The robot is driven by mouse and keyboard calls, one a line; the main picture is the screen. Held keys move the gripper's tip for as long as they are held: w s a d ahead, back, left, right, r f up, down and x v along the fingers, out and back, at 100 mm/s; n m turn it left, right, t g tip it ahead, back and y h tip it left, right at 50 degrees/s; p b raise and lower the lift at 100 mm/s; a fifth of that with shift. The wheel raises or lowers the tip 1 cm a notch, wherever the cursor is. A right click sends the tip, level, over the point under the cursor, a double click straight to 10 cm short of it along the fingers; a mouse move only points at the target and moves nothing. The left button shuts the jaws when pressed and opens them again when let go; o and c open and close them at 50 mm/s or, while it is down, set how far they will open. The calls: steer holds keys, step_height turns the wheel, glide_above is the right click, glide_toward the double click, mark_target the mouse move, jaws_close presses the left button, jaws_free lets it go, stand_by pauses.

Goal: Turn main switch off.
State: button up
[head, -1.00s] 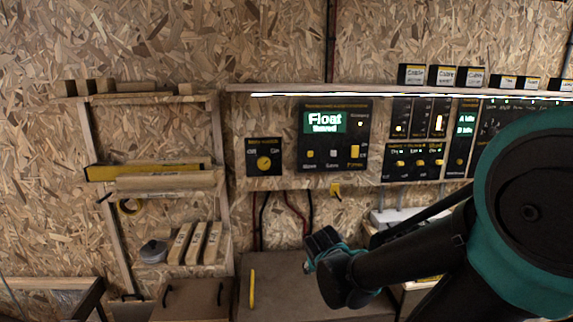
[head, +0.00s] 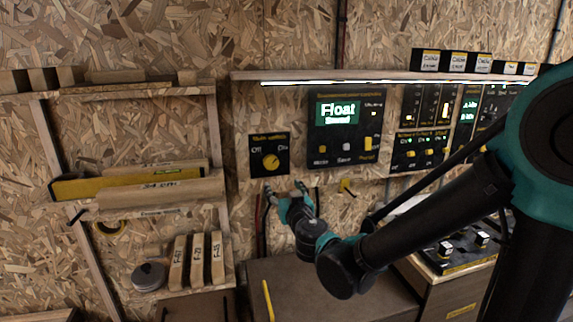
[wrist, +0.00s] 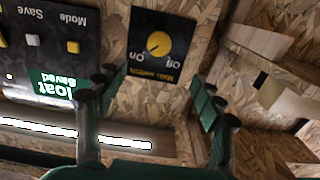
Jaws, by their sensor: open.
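The main switch is a round yellow knob (head: 270,161) on a small black panel (head: 283,141) fixed to the chipboard wall. Off is printed at its upper left and On at its upper right. In the wrist view the panel appears upside down and the knob (wrist: 158,43) carries a dark mark that seems to point toward On. My gripper (head: 284,189) is open and empty, just below the panel in the head view. In the wrist view its two fingers (wrist: 155,90) are spread wide, with the switch panel beyond them; I see no contact with the knob.
A larger control panel (head: 346,126) with a lit Float display is right of the switch, with more panels beyond. A shelf with a light strip (head: 390,83) runs above. Wooden shelves (head: 130,214) stand at left. Cables hang below the switch; a brown cabinet (head: 335,290) is underneath.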

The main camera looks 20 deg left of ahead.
mark_target(272, 165)
steer(key=x, duration=1.7)
steer(key=shift+w+d, duration=0.1)
steer(key=c, duration=1.2)
steer(key=shift+o, duration=0.2)
